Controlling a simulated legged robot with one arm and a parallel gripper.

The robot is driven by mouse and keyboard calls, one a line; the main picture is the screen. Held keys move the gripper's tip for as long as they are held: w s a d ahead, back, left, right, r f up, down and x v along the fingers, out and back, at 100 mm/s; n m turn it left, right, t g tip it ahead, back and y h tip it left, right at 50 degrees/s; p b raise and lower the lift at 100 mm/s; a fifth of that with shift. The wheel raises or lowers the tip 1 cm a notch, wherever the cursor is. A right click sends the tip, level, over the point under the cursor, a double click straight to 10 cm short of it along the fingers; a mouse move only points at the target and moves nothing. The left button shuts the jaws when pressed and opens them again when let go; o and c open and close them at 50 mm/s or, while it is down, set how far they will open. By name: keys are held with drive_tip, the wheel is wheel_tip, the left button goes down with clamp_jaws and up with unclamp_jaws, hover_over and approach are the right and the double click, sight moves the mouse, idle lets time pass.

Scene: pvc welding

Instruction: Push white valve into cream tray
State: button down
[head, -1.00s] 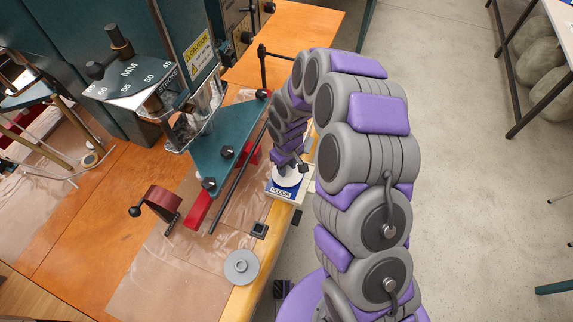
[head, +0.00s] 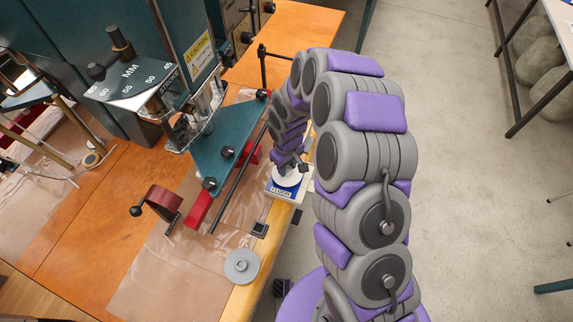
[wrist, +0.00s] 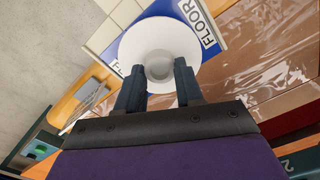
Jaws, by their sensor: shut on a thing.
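The white valve (wrist: 133,46) is a round disc with a short hub in the middle. In the wrist view my gripper (wrist: 160,72) is shut on the hub, one dark finger on each side. In the head view the valve (head: 287,180) is at the end of my arm, over a small cream tray (head: 304,183) with a blue label at the table's right edge. The tray also shows in the wrist view (wrist: 103,40), partly hidden under the valve. I cannot tell whether the valve touches the tray. My gripper's fingers are mostly hidden in the head view.
A green welding machine plate (head: 222,150) with black knobs and a dark rod (head: 238,185) stand left of my gripper. Open floor lies to the right.

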sight(287, 169)
drive_tip(key=shift+f, duration=1.05)
drive_tip(key=c, duration=0.6)
unclamp_jaws()
drive_tip(key=shift+c, duration=0.2)
wheel_tip(287, 169, up, 17)
drive_tip(key=p, duration=0.2)
idle(0.5)
